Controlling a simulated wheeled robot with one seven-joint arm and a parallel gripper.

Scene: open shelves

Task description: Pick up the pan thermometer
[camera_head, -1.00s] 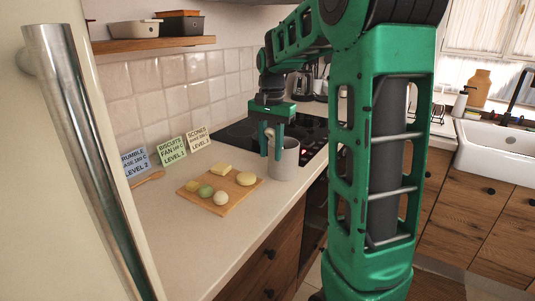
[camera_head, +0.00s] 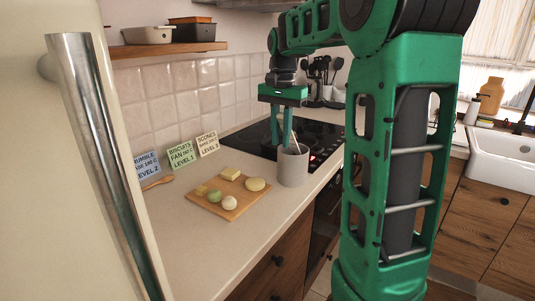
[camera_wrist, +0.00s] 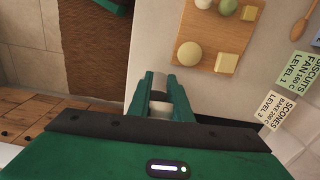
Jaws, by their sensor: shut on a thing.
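My gripper (camera_head: 281,145) is above the left side of the rim of a grey crock (camera_head: 292,169), pointing down. Its fingers are closed on a small pale piece, which I take to be the head of the pan thermometer (camera_head: 280,119); the fingers partly cover it. A thin pale stem shows at the crock's mouth, tilted, with its lower end hidden inside. In the wrist view, a small piece with a dark top and a pale lower part (camera_wrist: 158,107) sits between the fingers (camera_wrist: 160,85).
A wooden board (camera_head: 234,208) with several pale and green lumps lies on the counter, left of the crock. Recipe cards (camera_head: 181,154) lean along the tiled wall. A black hob (camera_head: 320,138) lies behind the crock. A metal fridge handle (camera_head: 95,150) stands at left.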

